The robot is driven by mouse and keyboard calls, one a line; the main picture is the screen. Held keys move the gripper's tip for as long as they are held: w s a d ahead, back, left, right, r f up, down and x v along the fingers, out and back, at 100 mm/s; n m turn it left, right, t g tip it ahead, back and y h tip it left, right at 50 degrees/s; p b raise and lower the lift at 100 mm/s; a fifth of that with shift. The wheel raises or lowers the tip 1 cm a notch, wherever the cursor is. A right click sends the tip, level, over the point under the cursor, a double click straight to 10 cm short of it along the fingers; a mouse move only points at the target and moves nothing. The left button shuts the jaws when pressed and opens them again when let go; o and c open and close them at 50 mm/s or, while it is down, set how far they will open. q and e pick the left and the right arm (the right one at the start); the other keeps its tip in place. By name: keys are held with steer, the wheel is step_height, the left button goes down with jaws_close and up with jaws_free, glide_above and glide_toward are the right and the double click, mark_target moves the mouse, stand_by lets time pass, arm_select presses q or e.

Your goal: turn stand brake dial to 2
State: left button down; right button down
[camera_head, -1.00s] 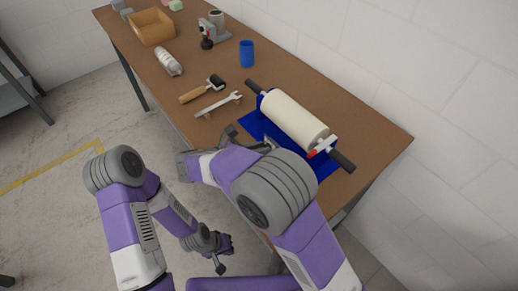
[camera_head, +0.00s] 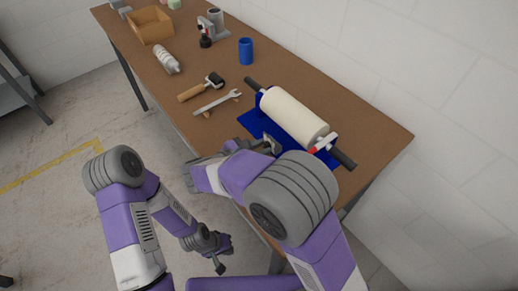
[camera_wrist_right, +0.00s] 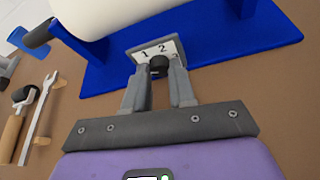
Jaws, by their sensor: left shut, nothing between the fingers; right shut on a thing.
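The blue stand (camera_head: 252,124) holds a cream foam roll (camera_head: 293,115) on a dark bar at the table's right side. In the right wrist view, the stand's white dial plate (camera_wrist_right: 149,49) shows 1, 2 and part of a 3. A black dial knob (camera_wrist_right: 159,66) sits below the numbers, and my right gripper (camera_wrist_right: 160,72) is shut on it. Which number the knob points to cannot be told. In the head view, my right gripper (camera_head: 272,145) is at the stand's front edge. My left gripper (camera_head: 222,256) is shut and empty, low beside the table.
A wrench (camera_head: 217,103), a wooden-handled roller (camera_head: 201,87) and a grey-white bottle (camera_head: 167,62) lie left of the stand. A blue cup (camera_head: 246,51), a small grey device (camera_head: 213,27) and an open box (camera_head: 151,25) stand farther back. A red-and-white lever (camera_head: 323,144) is at the roll's near end.

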steer(key=shift+s+f+m+t+b, duration=0.1)
steer(key=shift+m+t+b, duration=0.2)
steer(key=shift+m+b, duration=0.25)
steer(key=c, duration=0.9)
jaws_free()
steer(key=shift+c, duration=0.2)
steer(key=p+v, duration=0.2)
steer(key=v, duration=0.4)
steer(key=shift+s+r, duration=0.1)
steer(key=shift+r, duration=0.15)
steer(key=shift+s+a+r, duration=0.15)
steer(key=shift+s+a, duration=0.25)
steer(key=shift+a, duration=0.05)
